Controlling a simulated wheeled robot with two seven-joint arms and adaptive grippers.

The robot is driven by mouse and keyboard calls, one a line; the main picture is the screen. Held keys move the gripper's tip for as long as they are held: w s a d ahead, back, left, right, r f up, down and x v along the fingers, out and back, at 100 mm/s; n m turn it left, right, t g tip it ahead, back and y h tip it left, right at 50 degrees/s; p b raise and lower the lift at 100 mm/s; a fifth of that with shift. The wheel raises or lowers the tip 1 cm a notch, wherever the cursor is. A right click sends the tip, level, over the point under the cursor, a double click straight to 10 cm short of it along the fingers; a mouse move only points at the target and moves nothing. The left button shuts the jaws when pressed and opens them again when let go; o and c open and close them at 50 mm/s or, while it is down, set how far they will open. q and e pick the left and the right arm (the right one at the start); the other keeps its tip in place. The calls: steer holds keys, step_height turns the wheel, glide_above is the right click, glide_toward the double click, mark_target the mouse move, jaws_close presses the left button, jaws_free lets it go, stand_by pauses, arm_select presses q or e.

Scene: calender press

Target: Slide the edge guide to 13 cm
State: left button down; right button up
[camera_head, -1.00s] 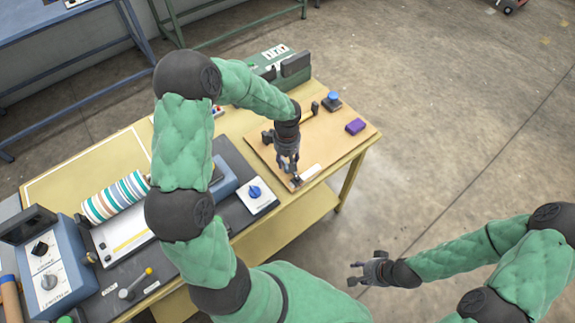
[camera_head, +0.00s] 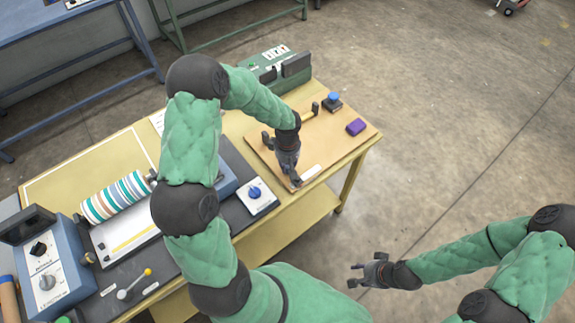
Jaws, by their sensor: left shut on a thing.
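My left gripper (camera_head: 293,182) points down at the near edge of the tan board (camera_head: 335,151). Its fingers are shut on a small part there, which looks like the edge guide; the fingers hide most of it, and I cannot read its position in centimetres. A short white strip (camera_head: 311,173) lies on the board just right of the fingertips. My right gripper (camera_head: 353,276) is open and empty, over the floor to the right of the bench.
A purple block (camera_head: 356,127) and a blue-topped knob (camera_head: 333,97) are on the board's right side. A green unit (camera_head: 280,66) stands behind. The press with striped roll (camera_head: 117,197), a blue dial (camera_head: 254,192) and a control box (camera_head: 48,271) fill the left.

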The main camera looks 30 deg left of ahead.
arm_select(q)
steer(key=shift+w+d+b, duration=0.35)
steer(key=shift+w+b, duration=0.4)
steer(key=shift+w, duration=0.1)
steer(key=c, duration=1.2)
jaws_free()
steer(key=shift+r, duration=0.1)
step_height(320, 180, up, 12)
